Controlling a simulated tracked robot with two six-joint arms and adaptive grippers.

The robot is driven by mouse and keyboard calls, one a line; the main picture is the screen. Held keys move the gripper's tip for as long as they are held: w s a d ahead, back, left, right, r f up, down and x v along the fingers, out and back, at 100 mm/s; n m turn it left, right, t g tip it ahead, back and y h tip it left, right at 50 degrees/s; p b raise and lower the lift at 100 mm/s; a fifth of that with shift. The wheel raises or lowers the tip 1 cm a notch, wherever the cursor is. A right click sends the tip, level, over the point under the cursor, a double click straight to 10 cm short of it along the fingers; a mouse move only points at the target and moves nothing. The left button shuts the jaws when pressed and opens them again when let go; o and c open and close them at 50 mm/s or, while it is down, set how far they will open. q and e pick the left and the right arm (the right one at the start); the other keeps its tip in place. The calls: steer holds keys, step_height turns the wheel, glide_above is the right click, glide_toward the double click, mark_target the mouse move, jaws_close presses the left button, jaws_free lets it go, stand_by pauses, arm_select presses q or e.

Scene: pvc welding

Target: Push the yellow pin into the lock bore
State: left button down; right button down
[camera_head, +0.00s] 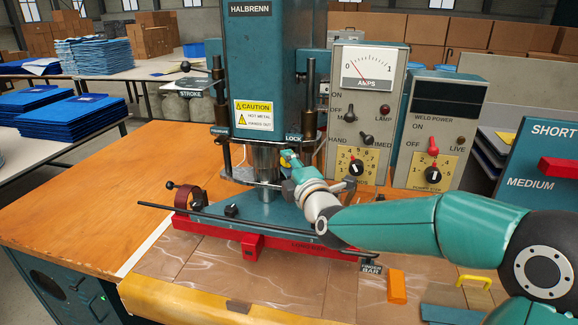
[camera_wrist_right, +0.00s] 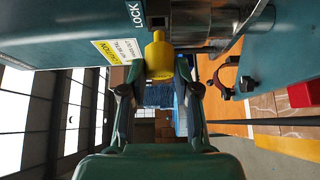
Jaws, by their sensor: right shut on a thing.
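My right gripper (camera_head: 290,158) reaches in from the right to the press, just below the LOCK label (camera_head: 293,137). In the right wrist view it is shut on the yellow pin (camera_wrist_right: 159,57), a knurled-looking yellow cylinder between the fingertips (camera_wrist_right: 158,72). The pin's far end is close to the underside of the teal press head (camera_wrist_right: 85,30), near the LOCK label (camera_wrist_right: 137,14). In the head view the pin is hidden by the gripper. My left gripper is not in view.
The press column (camera_head: 262,160) stands over a teal base with a red long bar (camera_head: 255,243) in front. A meter box (camera_head: 362,110) and a weld power box (camera_head: 437,130) stand right of the press. An orange block (camera_head: 397,287) lies at the front right. The table's left side is clear.

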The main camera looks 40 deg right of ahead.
steer(key=shift+w+d+b, duration=0.4)
steer(key=shift+w+d, duration=0.7)
steer(key=shift+d, duration=0.1)
steer(key=c, duration=0.8)
jaws_free()
steer(key=shift+o, duration=0.2)
steer(key=v, duration=1.2)
steer(key=shift+f, duration=0.1)
